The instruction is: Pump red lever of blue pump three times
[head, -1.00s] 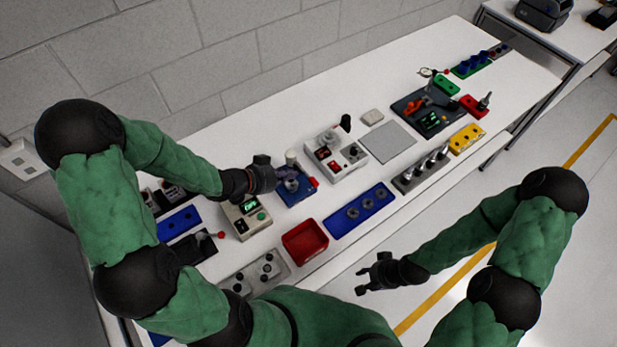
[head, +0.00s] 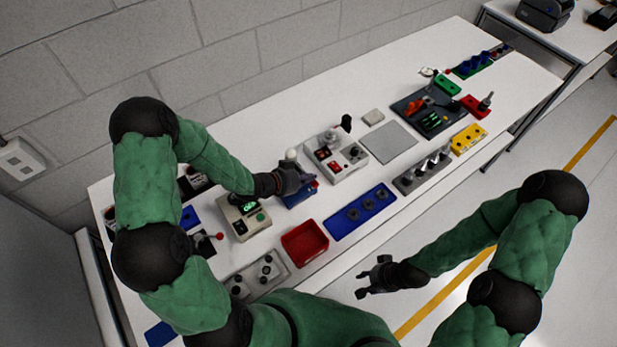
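The blue pump (head: 297,200) stands on the table left of centre, largely covered by my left gripper (head: 303,182). A white knob (head: 291,155) shows just behind the gripper. A small red part (head: 315,184), likely the end of the red lever, shows at the right of the fingers. My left gripper is over the pump, close to this red part; whether it touches it or is open or shut is hidden. My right gripper (head: 359,282) is open and empty, in front of the table's front edge.
A red tray (head: 305,243) and a blue panel with knobs (head: 345,224) lie in front of the pump. The wall is behind.

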